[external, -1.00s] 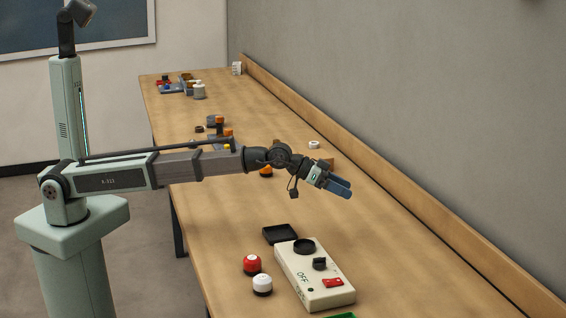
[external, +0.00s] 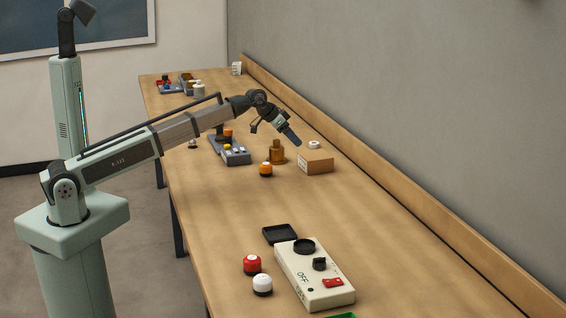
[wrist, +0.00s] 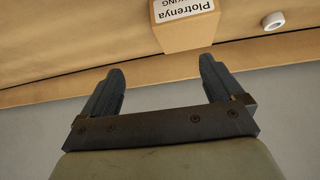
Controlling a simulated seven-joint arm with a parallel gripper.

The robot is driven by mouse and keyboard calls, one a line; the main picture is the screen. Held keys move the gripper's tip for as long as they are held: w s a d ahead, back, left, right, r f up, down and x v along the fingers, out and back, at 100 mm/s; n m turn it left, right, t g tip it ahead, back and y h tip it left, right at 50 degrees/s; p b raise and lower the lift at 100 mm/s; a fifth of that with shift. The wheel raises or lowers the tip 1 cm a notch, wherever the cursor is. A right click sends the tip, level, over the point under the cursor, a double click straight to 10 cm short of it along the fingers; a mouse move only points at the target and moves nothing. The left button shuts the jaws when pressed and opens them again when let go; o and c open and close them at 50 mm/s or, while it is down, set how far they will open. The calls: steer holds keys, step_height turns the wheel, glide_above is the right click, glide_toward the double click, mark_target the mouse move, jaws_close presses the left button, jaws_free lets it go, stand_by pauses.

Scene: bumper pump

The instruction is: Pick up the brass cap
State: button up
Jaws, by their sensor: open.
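I cannot single out a brass cap with certainty in either view. An amber-brown bottle (external: 277,154) stands on the bench just left of and below my gripper (external: 292,138) in the external view; whether its top is a brass cap is too small to tell. My gripper is open and empty, above the bench near a cardboard box (external: 316,162). In the wrist view, the two fingers of my gripper (wrist: 161,68) are spread apart with nothing between them. The labelled box (wrist: 186,32) shows beyond the fingertips there.
A white ring (external: 314,145) lies behind the box. An orange-topped jar (external: 266,169) and a grey tray (external: 237,158) are nearby. A cream control box (external: 318,278), black tray (external: 280,234), red knob (external: 252,264) and white knob (external: 262,284) are nearer. Mid-bench is clear.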

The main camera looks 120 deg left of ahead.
steer(key=g, duration=0.2)
glide_toward(279, 147)
steer(key=shift+n+h, duration=0.3)
steer(key=shift+n, duration=0.1)
steer(key=a+f, duration=0.4)
steer(key=f, duration=0.1)
steer(key=shift+w+d+x, duration=0.15)
steer(key=shift+w+x, duration=0.05)
steer(key=shift+x, duration=1.2)
steer(key=shift+w+d+x, duration=0.1)
steer(key=shift+w+x, duration=0.1)
steer(key=shift+x, duration=1.15)
steer(key=shift+r, duration=0.1)
steer(key=shift+c, duration=0.4)
steer(key=c, duration=1.2)
